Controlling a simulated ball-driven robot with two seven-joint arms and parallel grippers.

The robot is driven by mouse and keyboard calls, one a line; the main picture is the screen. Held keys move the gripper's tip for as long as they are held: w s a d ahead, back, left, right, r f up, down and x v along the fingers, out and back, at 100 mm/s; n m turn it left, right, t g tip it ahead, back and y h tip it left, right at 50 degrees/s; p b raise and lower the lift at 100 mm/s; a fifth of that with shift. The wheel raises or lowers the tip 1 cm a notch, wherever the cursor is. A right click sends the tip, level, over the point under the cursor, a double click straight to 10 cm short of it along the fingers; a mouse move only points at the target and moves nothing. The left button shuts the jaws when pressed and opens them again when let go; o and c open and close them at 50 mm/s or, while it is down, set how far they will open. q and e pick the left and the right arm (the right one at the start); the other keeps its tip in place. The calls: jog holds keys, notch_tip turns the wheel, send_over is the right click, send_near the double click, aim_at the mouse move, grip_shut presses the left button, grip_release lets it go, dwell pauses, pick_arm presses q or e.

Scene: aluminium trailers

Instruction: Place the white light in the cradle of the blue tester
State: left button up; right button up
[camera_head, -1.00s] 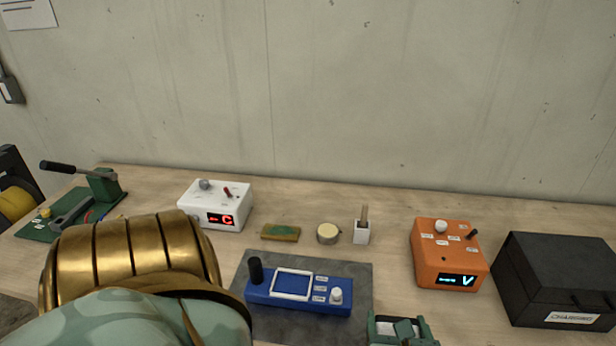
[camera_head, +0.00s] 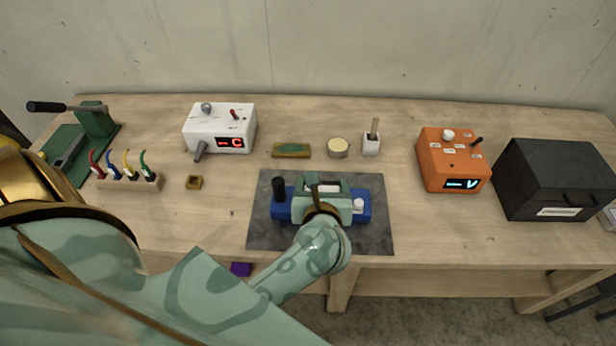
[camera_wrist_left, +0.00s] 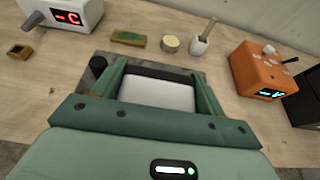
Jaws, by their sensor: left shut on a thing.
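The blue tester (camera_head: 283,212) lies on a dark grey mat (camera_head: 262,237) in the middle of the bench, with a black knob at its left and a white knob at its right. My left gripper (camera_head: 322,186) is over the tester's middle and hides its cradle. The gripper is shut on the white light (camera_wrist_left: 158,93), a pale block between its fingers (camera_wrist_left: 160,85) in the left wrist view. Whether the light touches the cradle is hidden. My right gripper is not in view.
Behind the mat stand a white box (camera_head: 218,128), a green-topped sponge (camera_head: 291,150), a round tin (camera_head: 338,148) and a brush holder (camera_head: 371,145). An orange tester (camera_head: 452,165) and a black case (camera_head: 558,180) stand to the right. A rack of coloured leads (camera_head: 130,181) is at left.

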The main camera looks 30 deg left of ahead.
pick_arm(q)
jog(key=w+a+f+b, duration=0.1)
jog(key=f, duration=0.1)
jog(key=w+a+f+b, duration=0.4)
jog(key=shift+w+f, duration=0.1)
jog(key=shift+f, duration=0.2)
jog(key=shift+w+a+f+b, duration=0.2)
jog(key=shift+w+f+b, duration=0.1)
jog(key=shift+b, duration=0.2)
jog(key=f+b, duration=0.3)
jog(key=shift+w+a+f+b, duration=0.2)
jog(key=shift+a+f+b, duration=0.1)
jog(key=shift+f, duration=0.1)
jog(key=shift+r, duration=0.2)
jog(key=shift+f, duration=0.25)
jog(key=o, duration=1)
jog(key=shift+o, duration=0.2)
jog(key=shift+r, duration=0.1)
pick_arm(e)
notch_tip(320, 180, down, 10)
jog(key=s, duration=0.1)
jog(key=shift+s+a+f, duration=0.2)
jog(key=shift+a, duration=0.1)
